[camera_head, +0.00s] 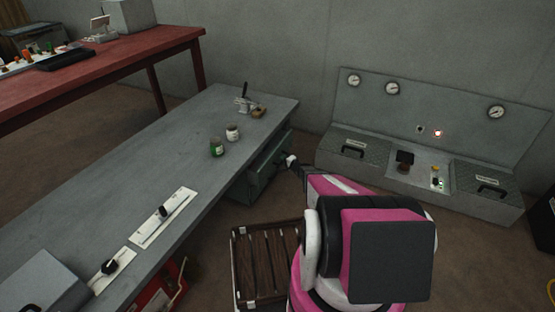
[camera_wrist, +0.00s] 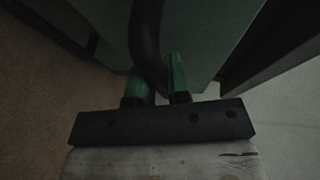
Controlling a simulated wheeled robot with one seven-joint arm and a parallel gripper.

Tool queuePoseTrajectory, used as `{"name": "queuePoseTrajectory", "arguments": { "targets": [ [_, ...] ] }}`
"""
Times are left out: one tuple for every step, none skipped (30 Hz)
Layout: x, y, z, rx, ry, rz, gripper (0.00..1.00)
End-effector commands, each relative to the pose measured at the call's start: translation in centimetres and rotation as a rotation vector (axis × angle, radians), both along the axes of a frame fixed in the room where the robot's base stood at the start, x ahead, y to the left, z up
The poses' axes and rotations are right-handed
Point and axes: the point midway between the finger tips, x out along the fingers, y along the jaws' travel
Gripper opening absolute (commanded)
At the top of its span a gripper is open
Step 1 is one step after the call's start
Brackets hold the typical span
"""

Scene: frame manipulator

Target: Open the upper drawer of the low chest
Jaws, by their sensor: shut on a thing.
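The low chest (camera_head: 246,188) is grey-green and stands under the far right end of the grey workbench. Its upper drawer (camera_head: 271,158) faces my arm; I cannot tell how far it stands out. My gripper (camera_head: 291,160) is at the front of the chest, partly hidden by my arm. In the wrist view my gripper (camera_wrist: 158,80) has its green fingertips shut on a dark curved handle (camera_wrist: 147,35), which runs up in front of a dark green panel (camera_wrist: 200,30). The handle's lower end is hidden between the fingers.
The grey workbench (camera_head: 130,200) bears two jars and sliding controls. A slatted wooden crate (camera_head: 265,262) stands on the floor left of my arm. A grey control console (camera_head: 420,170) with gauges is at the back right wall. Brown floor shows between chest and console.

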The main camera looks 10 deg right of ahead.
Motion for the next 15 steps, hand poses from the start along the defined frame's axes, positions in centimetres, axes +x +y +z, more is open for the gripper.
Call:
{"name": "queuePoseTrajectory", "arguments": {
  "targets": [
    [-0.9, -1.2, 0.1, 0.000, 0.000, -0.004, 0.00],
    [-1.4, -1.9, 0.1, 0.000, 0.000, -0.004, 0.00],
    [-2.1, -2.8, 0.1, -0.001, 0.000, -0.004, 0.00],
    [-2.6, -3.4, 0.1, 0.000, 0.001, -0.004, 0.00],
    [-3.1, -4.1, 0.1, 0.000, 0.001, -0.004, 0.00],
    [-3.8, -5.0, 0.1, 0.001, 0.001, -0.004, 0.00],
    [-4.3, -5.7, 0.1, 0.000, 0.001, -0.004, 0.00],
    [-4.8, -6.4, 0.0, 0.001, 0.001, -0.004, 0.00],
    [-5.5, -7.2, 0.1, 0.001, 0.001, -0.004, 0.00],
    [-6.0, -7.9, 0.0, 0.001, 0.001, -0.004, 0.00],
    [-6.5, -8.6, 0.0, 0.000, 0.002, -0.005, 0.00],
    [-7.1, -9.4, 0.0, 0.000, 0.001, -0.004, 0.00],
    [-7.6, -10.1, 0.1, 0.001, 0.001, -0.004, 0.00],
    [-8.1, -10.8, 0.1, 0.001, 0.001, -0.005, 0.00],
    [-8.7, -11.6, 0.0, 0.000, 0.001, -0.004, 0.00]
  ]
}}
